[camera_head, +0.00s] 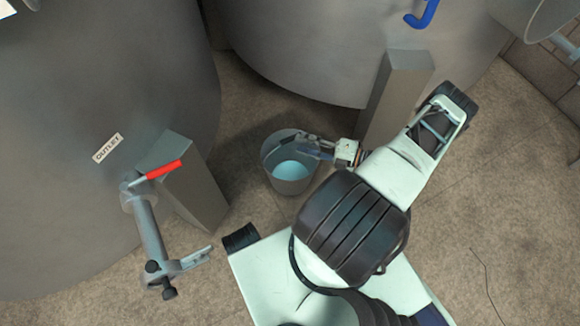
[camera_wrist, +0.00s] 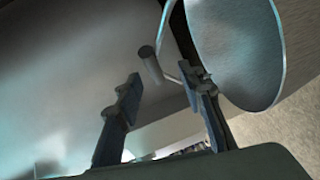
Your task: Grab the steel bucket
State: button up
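The steel bucket (camera_head: 279,181) stands on the floor between the two tanks, with something pale blue inside it. In the wrist view the bucket (camera_wrist: 236,50) fills the upper right, and its wire handle with a cylindrical grip (camera_wrist: 149,64) sticks out from it. My gripper (camera_head: 303,145) reaches over the bucket's right side from the right. In the wrist view my gripper (camera_wrist: 168,86) is open, with its fingers wide apart. The handle's grip appears just beyond the gap between the fingertips. I cannot tell whether the right finger touches the bucket or the handle.
A large tank (camera_head: 90,60) stands at left, with an outlet pipe (camera_head: 149,235), a red lever (camera_head: 163,170) and a grey leg (camera_head: 190,185) near the bucket. Another tank (camera_head: 300,50) and leg (camera_head: 398,90) stand behind. Floor at right is clear.

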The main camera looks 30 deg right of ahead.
aim_at(289, 138)
jog(key=x, duration=0.3)
jog(key=r+b+x, duration=0.1)
jog(key=x, duration=0.1)
jog(key=shift+w+a+f, duration=0.15)
jog(key=shift+w+a, duration=0.15)
grip_shut()
